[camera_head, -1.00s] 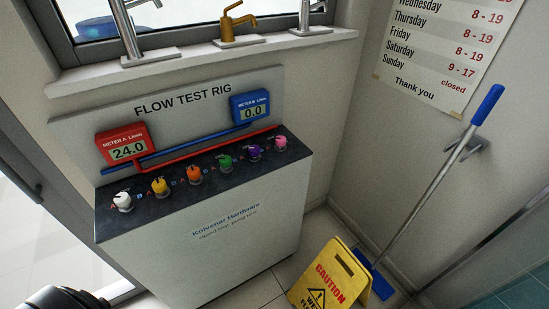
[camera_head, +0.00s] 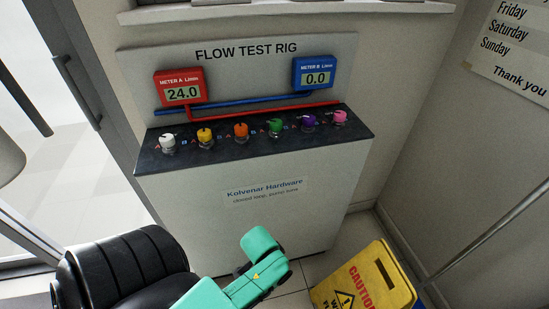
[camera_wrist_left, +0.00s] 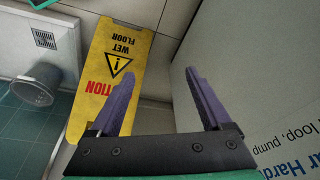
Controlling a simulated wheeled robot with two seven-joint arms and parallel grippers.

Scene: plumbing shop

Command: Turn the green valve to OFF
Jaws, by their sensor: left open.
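The green valve (camera_head: 275,126) is a small knob in the row on the dark top of the flow test rig (camera_head: 240,155). Its exact pointer direction is too small to read. My left arm comes in from the lower left, with its teal wrist in front of the rig's lower front, below and apart from the valve. My left gripper (camera_wrist_left: 160,73) is open and empty in the left wrist view, between the yellow sign and the rig's white front. Its fingers are hidden in the head view. My right gripper is not in view.
White, yellow and orange knobs (camera_head: 240,130) stand left of the green one; purple (camera_head: 308,121) and pink ones stand right. Red meter A (camera_head: 180,88) reads 24.0, blue meter B (camera_head: 314,74) reads 0.0. A yellow caution sign (camera_head: 365,282) stands on the floor at right.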

